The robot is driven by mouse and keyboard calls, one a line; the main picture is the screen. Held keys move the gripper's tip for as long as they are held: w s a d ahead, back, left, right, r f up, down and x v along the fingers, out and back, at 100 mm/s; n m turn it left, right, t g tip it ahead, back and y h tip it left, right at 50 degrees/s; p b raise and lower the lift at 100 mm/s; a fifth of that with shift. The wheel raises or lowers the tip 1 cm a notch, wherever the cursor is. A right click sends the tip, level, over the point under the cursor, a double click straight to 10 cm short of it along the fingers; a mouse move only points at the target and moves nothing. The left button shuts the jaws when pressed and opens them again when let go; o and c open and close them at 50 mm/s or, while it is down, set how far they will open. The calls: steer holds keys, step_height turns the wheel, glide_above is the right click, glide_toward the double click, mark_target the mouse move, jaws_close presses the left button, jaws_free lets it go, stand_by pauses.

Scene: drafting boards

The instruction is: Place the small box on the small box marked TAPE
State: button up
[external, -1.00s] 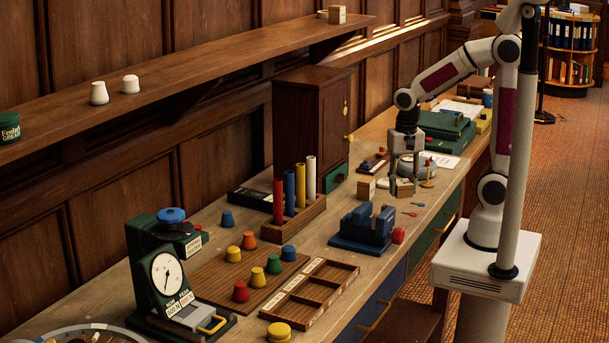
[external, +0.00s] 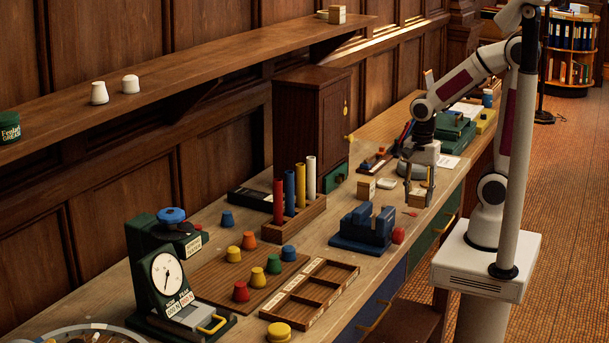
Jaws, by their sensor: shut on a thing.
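My gripper (external: 419,196) is shut on a small wooden-coloured box (external: 417,200) low over the right side of the workbench. The fingers partly cover the held box, and I cannot tell if it touches the bench top. Another small box (external: 366,188), light on top, stands on the bench to the left of my gripper, apart from it. A third small box (external: 337,15) stands on the wall shelf. Markings on these boxes are too small to read, so I cannot tell which says TAPE.
A blue block holder (external: 364,229) and a red knob-like piece (external: 398,235) stand nearer the camera. A rack of coloured tubes (external: 296,211) and a wooden cabinet (external: 311,125) are to the left. A small white dish (external: 387,183) lies between the box and my gripper.

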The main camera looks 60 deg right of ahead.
stand_by(0.4)
steer(key=shift+w+f, duration=0.35)
steer(key=shift+w, duration=2.9)
steer(key=shift+w+f, duration=0.35)
steer(key=shift+w, duration=2.95)
steer(key=shift+w+f, duration=0.35)
steer(key=shift+w, duration=2.9)
steer(key=shift+f, duration=1.65)
steer(key=shift+w+f, duration=0.2)
steer(key=shift+f, duration=0.45)
steer(key=shift+f, duration=0.15)
steer(key=o, duration=1.1)
